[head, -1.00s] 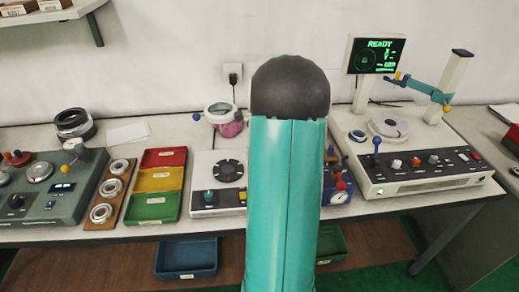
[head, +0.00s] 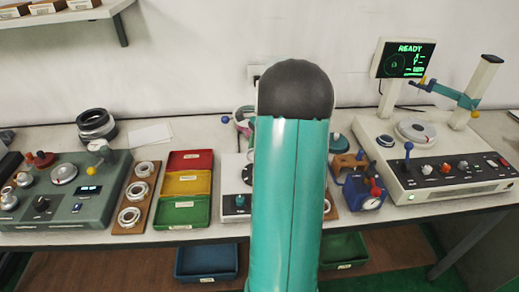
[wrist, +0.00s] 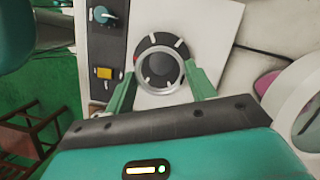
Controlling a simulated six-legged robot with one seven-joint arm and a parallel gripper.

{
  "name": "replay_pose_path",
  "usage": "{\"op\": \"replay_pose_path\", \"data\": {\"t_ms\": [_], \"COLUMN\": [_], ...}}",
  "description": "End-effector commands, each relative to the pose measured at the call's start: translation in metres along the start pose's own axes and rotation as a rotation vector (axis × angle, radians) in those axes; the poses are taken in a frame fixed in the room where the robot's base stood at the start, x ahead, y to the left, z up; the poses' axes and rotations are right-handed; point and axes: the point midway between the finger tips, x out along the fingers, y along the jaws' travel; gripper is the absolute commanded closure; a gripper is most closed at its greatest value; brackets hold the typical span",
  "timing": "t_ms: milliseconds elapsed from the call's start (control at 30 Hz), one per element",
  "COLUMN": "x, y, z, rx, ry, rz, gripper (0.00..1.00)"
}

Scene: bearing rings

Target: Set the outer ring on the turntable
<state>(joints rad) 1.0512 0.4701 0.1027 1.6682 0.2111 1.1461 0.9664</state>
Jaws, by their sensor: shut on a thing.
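In the wrist view, my gripper (wrist: 161,69) has its two green fingers shut on a silver outer ring (wrist: 160,92). The ring is over a dark disc with pale spokes (wrist: 163,41) on a white machine; I cannot tell the gap between them. In the head view, my arm hides the gripper and the held ring. The silver round turntable (head: 416,132) is on the white tester at the right, below a screen reading READY. Nothing shows lying on it.
A wooden stand (head: 123,205) with silver rings, coloured bins (head: 180,212) and a green-grey machine (head: 75,215) are on the left. A blue device (head: 362,196) stands right of my arm. The tester's post (head: 482,90) and teal arm rise beside the turntable.

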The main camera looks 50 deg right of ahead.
Motion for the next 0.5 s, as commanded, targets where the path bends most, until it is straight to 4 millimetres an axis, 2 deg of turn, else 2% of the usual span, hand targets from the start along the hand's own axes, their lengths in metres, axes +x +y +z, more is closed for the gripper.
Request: {"op": "replay_pose_path", "data": {"t_ms": [167,500], "x": [0.005,0.039], "y": [0.003,0.004], "z": [-0.006,-0.018], "rx": [0.005,0.005], "ry": [0.001,0.001], "rz": [0.000,0.001], "gripper": [0.69,0.69]}}
